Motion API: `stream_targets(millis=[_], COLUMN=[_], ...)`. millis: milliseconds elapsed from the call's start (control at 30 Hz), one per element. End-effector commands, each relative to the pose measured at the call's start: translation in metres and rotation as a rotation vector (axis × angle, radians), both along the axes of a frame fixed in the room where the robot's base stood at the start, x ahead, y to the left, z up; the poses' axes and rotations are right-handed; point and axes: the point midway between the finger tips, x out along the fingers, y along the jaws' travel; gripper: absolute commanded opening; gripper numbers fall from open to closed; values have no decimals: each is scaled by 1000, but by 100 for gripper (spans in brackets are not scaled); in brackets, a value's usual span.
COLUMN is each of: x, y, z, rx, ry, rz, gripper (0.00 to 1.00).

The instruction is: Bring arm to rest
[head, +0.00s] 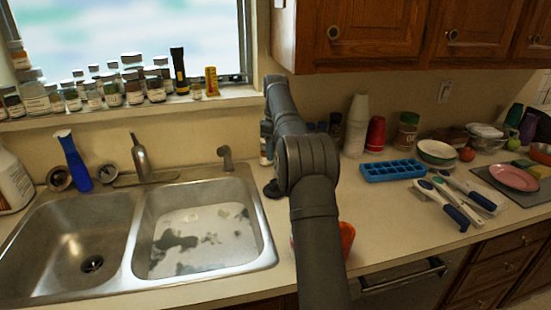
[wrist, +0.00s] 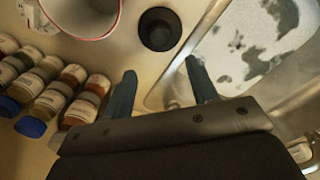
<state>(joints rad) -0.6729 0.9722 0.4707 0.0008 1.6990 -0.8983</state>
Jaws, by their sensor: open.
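My arm (head: 312,200) rises from the bottom centre of the head view and bends at the counter behind the sink's right edge. My gripper is hidden behind the arm there. In the wrist view my gripper (wrist: 160,72) is open, with two dark blue-grey fingers apart and nothing between them. It points down over the pale counter beside the sink basin.
The sink's right basin (head: 205,235) holds cloudy water with dark patches. In the wrist view, a round black piece (wrist: 160,28) and a red-rimmed cup (wrist: 84,32) lie beyond the fingers, with several jars (wrist: 52,100) left. A blue ice tray (head: 393,171) is right of my arm.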

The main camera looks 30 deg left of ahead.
Motion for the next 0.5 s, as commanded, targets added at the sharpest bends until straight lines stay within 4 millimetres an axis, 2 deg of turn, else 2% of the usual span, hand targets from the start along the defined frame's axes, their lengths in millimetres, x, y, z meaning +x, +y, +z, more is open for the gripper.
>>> stream_targets(millis=[333,500], x=[0,0], y=[0,0], z=[2,-8], rx=[-1,-1], ry=[1,2], rz=[0,0], gripper=[53,53])
